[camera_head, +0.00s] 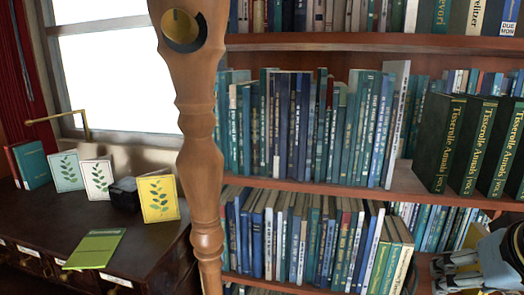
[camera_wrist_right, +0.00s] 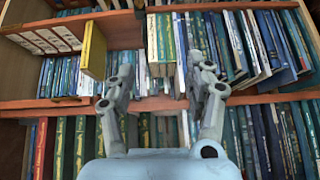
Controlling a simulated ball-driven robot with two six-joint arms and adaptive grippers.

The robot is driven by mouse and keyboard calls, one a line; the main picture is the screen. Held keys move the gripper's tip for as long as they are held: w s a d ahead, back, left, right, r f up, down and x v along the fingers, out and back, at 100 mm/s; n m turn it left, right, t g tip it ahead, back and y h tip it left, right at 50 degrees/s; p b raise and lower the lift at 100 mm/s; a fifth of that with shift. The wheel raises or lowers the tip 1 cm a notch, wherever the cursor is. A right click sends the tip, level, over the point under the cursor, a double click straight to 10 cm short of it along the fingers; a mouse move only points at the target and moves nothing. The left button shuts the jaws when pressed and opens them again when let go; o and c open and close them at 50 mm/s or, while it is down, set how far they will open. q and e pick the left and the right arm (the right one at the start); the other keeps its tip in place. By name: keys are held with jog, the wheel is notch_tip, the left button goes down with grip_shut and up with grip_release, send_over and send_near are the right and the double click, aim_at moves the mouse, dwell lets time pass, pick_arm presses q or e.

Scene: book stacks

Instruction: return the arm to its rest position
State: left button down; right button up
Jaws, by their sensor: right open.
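My right gripper (camera_head: 440,272) is at the lower right edge of the head view, in front of the bookcase and partly cut off by the frame. In the right wrist view my right gripper (camera_wrist_right: 160,75) has its two fingers spread wide apart, with nothing between them. Beyond the fingers are a wooden shelf edge (camera_wrist_right: 165,104) and rows of books. Whether the fingertips touch any book cannot be told. My left gripper is in neither view.
A carved wooden post (camera_head: 197,130) stands in front of the bookcase. Dark green "Tisserole Annals" volumes (camera_head: 438,142) stand above my right gripper. A yellow book (camera_wrist_right: 92,50) stands upright in the wrist view. A dark cabinet (camera_head: 150,245) at left bears leaf-print cards (camera_head: 158,198) and a green book (camera_head: 95,249).

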jog(key=s+a+f+n+g, duration=0.15)
jog(key=s+f, duration=0.25)
jog(key=s, duration=0.4)
jog(key=s+f+n+g, duration=0.1)
jog(key=s+f+n, duration=0.1)
jog(key=s+f, duration=0.35)
jog(key=s+d+f+g+b, duration=0.1)
jog(key=s+f+b, duration=0.15)
jog(key=f, duration=1.35)
jog(key=s+d+f+g+b, duration=0.1)
jog(key=s+d+f+b, duration=0.15)
jog(key=f, duration=1.25)
jog(key=s+f+g+b, duration=0.1)
jog(key=s+f+b, duration=0.2)
jog(key=s+f, duration=1.4)
jog(key=shift+s+d+f, duration=0.15)
jog(key=shift+s+f, duration=0.15)
jog(key=shift+f, duration=0.55)
